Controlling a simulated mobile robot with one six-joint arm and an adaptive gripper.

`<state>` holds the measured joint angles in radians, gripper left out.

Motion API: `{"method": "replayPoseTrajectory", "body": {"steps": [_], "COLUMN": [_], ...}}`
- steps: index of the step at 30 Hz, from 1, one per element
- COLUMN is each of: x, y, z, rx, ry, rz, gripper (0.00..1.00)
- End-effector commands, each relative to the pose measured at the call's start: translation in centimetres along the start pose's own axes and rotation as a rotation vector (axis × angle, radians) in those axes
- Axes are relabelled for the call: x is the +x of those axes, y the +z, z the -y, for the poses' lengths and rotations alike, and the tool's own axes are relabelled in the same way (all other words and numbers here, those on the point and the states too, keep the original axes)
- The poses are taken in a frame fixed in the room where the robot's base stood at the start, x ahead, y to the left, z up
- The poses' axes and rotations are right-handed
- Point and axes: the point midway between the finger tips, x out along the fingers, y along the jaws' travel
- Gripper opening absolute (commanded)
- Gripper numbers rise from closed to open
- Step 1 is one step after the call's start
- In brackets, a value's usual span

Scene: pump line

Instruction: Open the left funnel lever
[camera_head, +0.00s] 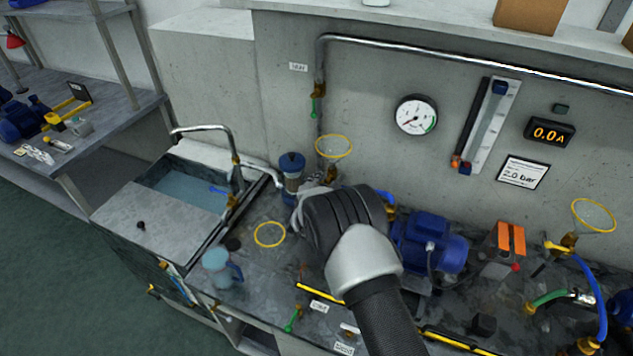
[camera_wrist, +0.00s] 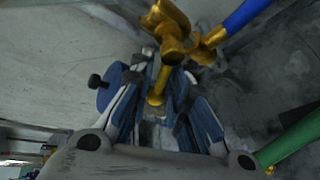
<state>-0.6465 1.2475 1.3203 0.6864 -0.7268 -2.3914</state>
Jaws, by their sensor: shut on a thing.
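My gripper (camera_wrist: 162,92) is shut on a brass part in the wrist view, which looks like the lever (camera_wrist: 157,88) below a brass valve body (camera_wrist: 172,22). The two blue-and-white fingers lie on either side of it. In the head view my wrist and arm cover the fingertips and most of this valve. A thin yellow ring (camera_head: 333,135), which looks like the left funnel's rim, shows just above my wrist. A similar ring (camera_head: 593,200) stands at the right above another brass valve (camera_head: 568,242). How far the held lever is turned cannot be told.
A blue-capped canister (camera_head: 291,164) stands close to the left of my wrist. A blue pump motor (camera_head: 430,244) is close on the right. A sink (camera_head: 140,226) lies left, with a light-blue jug (camera_head: 217,267) at its front right.

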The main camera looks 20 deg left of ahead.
Motion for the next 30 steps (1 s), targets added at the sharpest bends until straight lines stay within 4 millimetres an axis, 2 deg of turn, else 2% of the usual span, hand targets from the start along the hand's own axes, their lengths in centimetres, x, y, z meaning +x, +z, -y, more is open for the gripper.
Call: {"method": "replayPoseTrajectory", "body": {"steps": [7, 8, 12, 23, 26, 30], "x": [0.0, 0.0, 0.0, -0.2, -1.1, -3.3], "y": [0.0, 0.0, 0.0, 0.0, 0.0, -0.1], "z": [0.1, 0.1, 0.1, 0.0, 0.0, -0.1], "rx": [0.001, 0.001, 0.002, 0.002, 0.001, 0.000], "ry": [-0.001, -0.001, -0.001, 0.000, -0.002, 0.000], "rz": [0.000, 0.000, 0.000, 0.000, -0.001, -0.002], "gripper": [0.00, 0.19, 0.27, 0.27, 0.27, 0.27]}}
